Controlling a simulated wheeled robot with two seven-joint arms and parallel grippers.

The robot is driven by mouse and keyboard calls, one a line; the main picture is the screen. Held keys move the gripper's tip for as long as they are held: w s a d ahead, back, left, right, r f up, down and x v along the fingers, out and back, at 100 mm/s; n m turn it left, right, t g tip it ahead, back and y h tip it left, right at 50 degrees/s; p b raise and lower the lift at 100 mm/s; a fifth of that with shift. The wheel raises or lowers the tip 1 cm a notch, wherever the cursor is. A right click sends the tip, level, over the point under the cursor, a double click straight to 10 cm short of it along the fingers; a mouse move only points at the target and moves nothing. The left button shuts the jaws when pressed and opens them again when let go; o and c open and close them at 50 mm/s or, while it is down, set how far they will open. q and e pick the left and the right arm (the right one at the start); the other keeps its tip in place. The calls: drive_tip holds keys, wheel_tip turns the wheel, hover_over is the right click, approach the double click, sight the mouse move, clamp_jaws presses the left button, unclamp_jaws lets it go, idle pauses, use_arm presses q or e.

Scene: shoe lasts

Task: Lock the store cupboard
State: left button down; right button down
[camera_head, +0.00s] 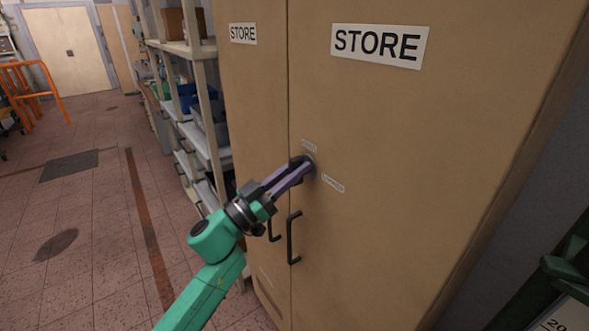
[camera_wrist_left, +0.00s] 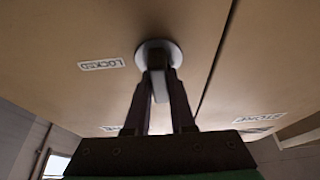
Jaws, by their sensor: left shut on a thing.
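The store cupboard (camera_head: 390,150) is tan, with two doors that look shut, each with a STORE sign and a black handle. A round metal lock plate (camera_wrist_left: 159,52) with a grey turn-piece (camera_wrist_left: 160,88) sits on the right-hand door, above the handles. My left gripper (camera_head: 304,166) is shut on the turn-piece, also seen between its fingers in the wrist view. A LOCKED label (camera_wrist_left: 101,64) is beside the plate. In the head view, one small label (camera_head: 309,145) is above the lock and another (camera_head: 333,184) to its right. I cannot tell which label the turn-piece points to.
Shelves (camera_head: 190,90) with boxes and bins stand left of the cupboard. The tiled floor (camera_head: 85,220) at left is largely open. An orange frame (camera_head: 35,90) stands at the far left. A dark green object (camera_head: 565,270) is at the lower right.

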use_arm(q)
drive_tip(key=shift+m, duration=0.4)
drive_tip(key=m+g+h+b, duration=0.1)
drive_tip(key=m+g, duration=0.1)
drive_tip(key=m, duration=0.3)
drive_tip(key=shift+f+g+b, duration=0.1)
drive_tip(key=shift+g+b, duration=0.3)
drive_tip(key=m+g, duration=0.1)
drive_tip(key=m, duration=0.1)
drive_tip(key=m+g+b, duration=0.1)
drive_tip(key=m, duration=0.2)
drive_tip(key=m+g+b, duration=0.1)
drive_tip(key=m, duration=0.1)
drive_tip(key=shift+s+g+h, duration=0.15)
drive_tip(key=shift+g+h, duration=0.15)
drive_tip(key=m+g, duration=0.1)
drive_tip(key=m, duration=0.1)
drive_tip(key=m+b, duration=0.1)
drive_tip(key=m, duration=0.2)
drive_tip(key=shift+d+f+m+g+y, duration=0.1)
drive_tip(key=shift+f+m+g+y, duration=0.05)
drive_tip(key=shift+m+g+y, duration=0.2)
drive_tip(key=shift+s+f+m+g+y, duration=0.1)
drive_tip(key=shift+m+g+y, duration=0.25)
drive_tip(key=shift+m, duration=0.65)
drive_tip(key=shift+m+g+y, duration=0.2)
drive_tip(key=shift+m+y, duration=0.2)
drive_tip(key=shift+m, duration=0.55)
